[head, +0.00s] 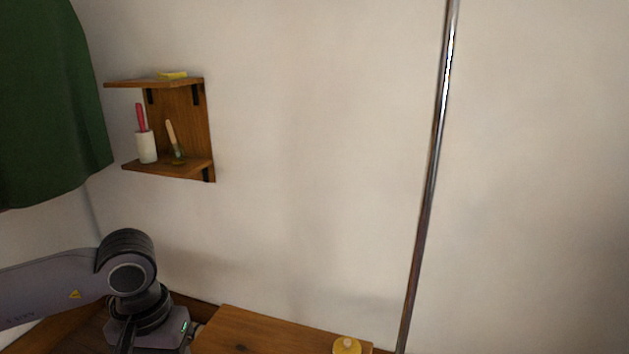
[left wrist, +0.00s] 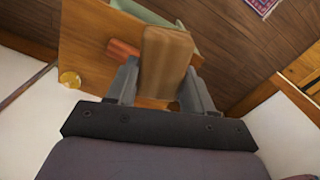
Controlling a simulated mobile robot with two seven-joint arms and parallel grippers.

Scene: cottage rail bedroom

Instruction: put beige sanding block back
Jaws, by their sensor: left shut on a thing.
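A beige-brown block (left wrist: 165,62), which looks like the sanding block, is held between the fingers of my left gripper (left wrist: 158,85) in the left wrist view. The gripper is shut on its sides, and the block is seen above a wooden tabletop (left wrist: 85,40). I cannot tell how high it is. In the head view my left arm comes in at the lower left, but its fingers and the block are out of sight. The wooden wall shelf (head: 190,125) has two boards. My right gripper is not in view.
The upper board holds a flat yellow item (head: 172,75). The lower holds a white cup (head: 146,147) with a red handle and a wooden-handled brush (head: 172,135). A yellow round item (head: 347,345) and a reddish cylinder (left wrist: 123,49) are on the tabletop. A metal pole (head: 433,150) stands right.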

